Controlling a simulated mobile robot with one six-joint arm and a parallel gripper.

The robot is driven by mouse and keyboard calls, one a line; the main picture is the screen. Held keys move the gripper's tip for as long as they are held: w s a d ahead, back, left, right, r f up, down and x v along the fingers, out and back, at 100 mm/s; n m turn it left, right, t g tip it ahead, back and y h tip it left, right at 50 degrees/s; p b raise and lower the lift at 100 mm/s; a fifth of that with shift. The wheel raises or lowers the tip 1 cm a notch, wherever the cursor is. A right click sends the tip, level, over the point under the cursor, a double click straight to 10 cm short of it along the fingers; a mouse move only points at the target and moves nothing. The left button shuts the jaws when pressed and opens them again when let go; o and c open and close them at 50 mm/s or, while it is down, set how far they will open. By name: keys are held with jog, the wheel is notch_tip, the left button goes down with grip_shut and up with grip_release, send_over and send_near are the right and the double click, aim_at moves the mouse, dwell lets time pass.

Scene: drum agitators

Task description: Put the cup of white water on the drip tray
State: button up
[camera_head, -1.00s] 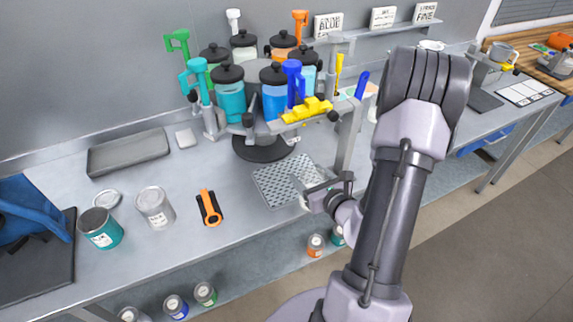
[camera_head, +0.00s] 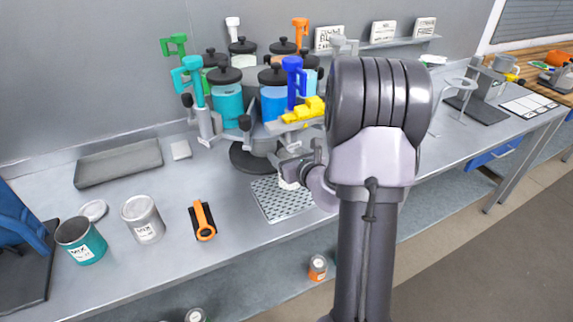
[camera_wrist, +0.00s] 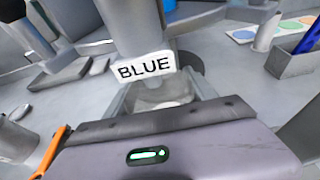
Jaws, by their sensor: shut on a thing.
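The drip tray (camera_head: 272,204) is a grey perforated plate on the bench in front of the drum carousel. My gripper (camera_head: 289,176) is over its back right part. It is shut on a small pale cup (camera_head: 287,185), mostly covered by the gripper in the head view. In the wrist view the cup (camera_wrist: 165,92) shows as a grey-white rim just ahead of my gripper, with something pale inside. Whether the cup touches the tray cannot be told.
The carousel carries several black-lidded drums, such as a teal one (camera_head: 226,98), and coloured levers. A label reading BLUE (camera_wrist: 143,67) is close in front of my gripper.

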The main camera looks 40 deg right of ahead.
notch_tip(320, 180, down, 3)
jog(key=shift+f+b, duration=0.1)
jog(key=shift+b, duration=0.5)
jog(key=shift+r, duration=0.25)
jog(key=shift+f, duration=0.1)
jog(key=o, duration=1.7)
